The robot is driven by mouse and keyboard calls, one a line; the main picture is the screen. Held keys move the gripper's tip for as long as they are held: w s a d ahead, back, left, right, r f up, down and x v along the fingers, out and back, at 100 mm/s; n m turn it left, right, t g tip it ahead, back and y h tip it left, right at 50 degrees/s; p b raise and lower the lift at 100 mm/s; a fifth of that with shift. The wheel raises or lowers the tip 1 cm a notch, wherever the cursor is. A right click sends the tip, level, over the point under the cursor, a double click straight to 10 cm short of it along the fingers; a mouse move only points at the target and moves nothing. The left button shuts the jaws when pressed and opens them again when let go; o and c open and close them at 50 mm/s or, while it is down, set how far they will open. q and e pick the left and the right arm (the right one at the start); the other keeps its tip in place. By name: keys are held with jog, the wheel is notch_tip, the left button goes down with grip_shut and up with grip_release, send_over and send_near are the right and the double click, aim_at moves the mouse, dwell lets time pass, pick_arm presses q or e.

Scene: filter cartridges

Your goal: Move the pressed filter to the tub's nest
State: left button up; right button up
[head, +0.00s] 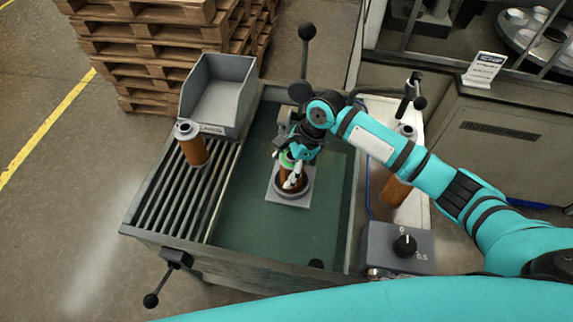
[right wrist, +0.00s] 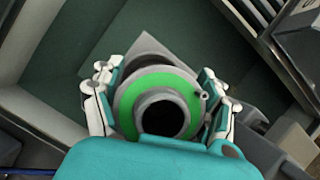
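The pressed filter (head: 284,181), an orange-brown cylinder with a green ring on its top, stands upright at the round nest (head: 292,193) on a grey plate in the tub (head: 250,222). I cannot tell whether it is fully seated. The green ring (right wrist: 130,81) and dark central hole show in the right wrist view. My right gripper (head: 293,172) comes from above with its fingers around the filter; in the right wrist view (right wrist: 158,105) the fingers lie against both sides of it. My left gripper is not in view.
Another filter (head: 193,147) stands on the slatted rack (head: 180,195), near a grey bin (head: 220,92). A further filter (head: 394,190) is at the right, partly behind my right arm. A dial box (head: 400,247) sits at front right. The tub's front floor is clear.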

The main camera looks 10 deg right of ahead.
jog(key=shift+o, duration=0.5)
jog(key=shift+r+b, duration=0.2)
jog(key=shift+b, duration=0.15)
jog(key=v, duration=1.2)
jog(key=shift+r, duration=0.1)
jog(key=shift+s, duration=0.1)
